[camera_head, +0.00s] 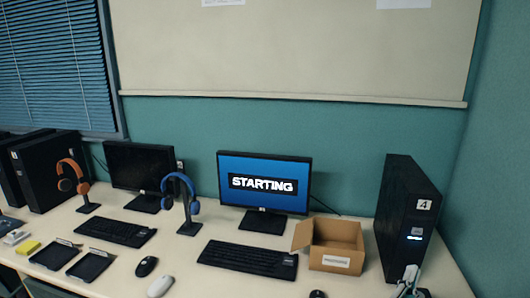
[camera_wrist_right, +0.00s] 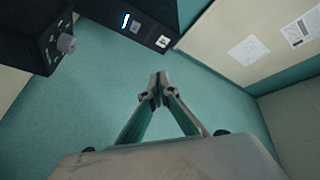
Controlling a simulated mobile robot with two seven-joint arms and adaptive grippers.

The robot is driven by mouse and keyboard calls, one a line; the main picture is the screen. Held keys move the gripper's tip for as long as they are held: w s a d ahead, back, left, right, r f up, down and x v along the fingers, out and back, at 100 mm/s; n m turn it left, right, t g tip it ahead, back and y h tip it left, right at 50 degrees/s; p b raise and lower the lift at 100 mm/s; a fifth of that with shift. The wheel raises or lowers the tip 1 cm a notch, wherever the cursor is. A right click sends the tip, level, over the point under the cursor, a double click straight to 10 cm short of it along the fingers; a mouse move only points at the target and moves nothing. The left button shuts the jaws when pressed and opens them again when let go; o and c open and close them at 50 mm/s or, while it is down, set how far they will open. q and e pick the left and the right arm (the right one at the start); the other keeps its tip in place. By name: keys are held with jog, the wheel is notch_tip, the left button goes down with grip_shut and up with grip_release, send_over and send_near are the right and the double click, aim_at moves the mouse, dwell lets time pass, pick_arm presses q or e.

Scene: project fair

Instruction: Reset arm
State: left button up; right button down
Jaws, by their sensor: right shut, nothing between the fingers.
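My right gripper (camera_head: 408,284) shows at the bottom right of the head view, in front of the base of the black computer tower (camera_head: 408,215). In the right wrist view its fingertips (camera_wrist_right: 159,85) meet, with nothing between them. The tower carries a label with a 4 and a lit light; a dark tower front with a light and a white label (camera_wrist_right: 148,22) also shows at the top of the right wrist view.
A monitor (camera_head: 264,180) reading STARTING, a keyboard (camera_head: 247,260) and an open cardboard box (camera_head: 336,262) stand left of the tower. Blue headphones (camera_head: 188,192) hang on a stand. A mouse (camera_head: 160,286) and two black trays (camera_head: 90,266) lie further left. A teal wall (camera_head: 350,135) rises behind.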

jog(key=s+a+f+n+t+y, duration=0.1)
jog(key=s+a+f+n+y, duration=0.2)
jog(key=a+f+n+y, duration=0.5)
jog(key=s+a+f+n+t+y, duration=0.1)
jog(key=s+a+f+n+y, duration=0.3)
jog(key=a+f+n+y, duration=0.4)
pick_arm(q)
jog(key=shift+s+a+f+g+y, duration=0.15)
jog(key=shift+s+a+f, duration=0.2)
jog(key=shift+a+f, duration=0.25)
jog(key=shift+s+a+f+g+y, duration=0.15)
jog(key=shift+s+a+f, duration=0.2)
jog(key=shift+f, duration=0.3)
pick_arm(e)
jog(key=s+d+f+n+g, duration=0.1)
jog(key=s+f+n+g, duration=0.1)
jog(key=s+f, duration=0.5)
jog(key=s+d+f+n+g+h, duration=0.1)
jog(key=s+d+f+n+g, duration=0.1)
jog(key=s+f+g, duration=0.3)
notch_tip(320, 180, down, 4)
jog(key=shift+s+f+n, duration=0.25)
jog(key=shift+s+n, duration=0.45)
jog(key=shift+s, duration=0.25)
pick_arm(q)
jog(key=shift+a, duration=0.3)
jog(key=shift+w+d+r, duration=0.1)
jog(key=shift+w+d, duration=0.05)
jog(key=shift+d, duration=0.15)
jog(key=shift+a, duration=0.25)
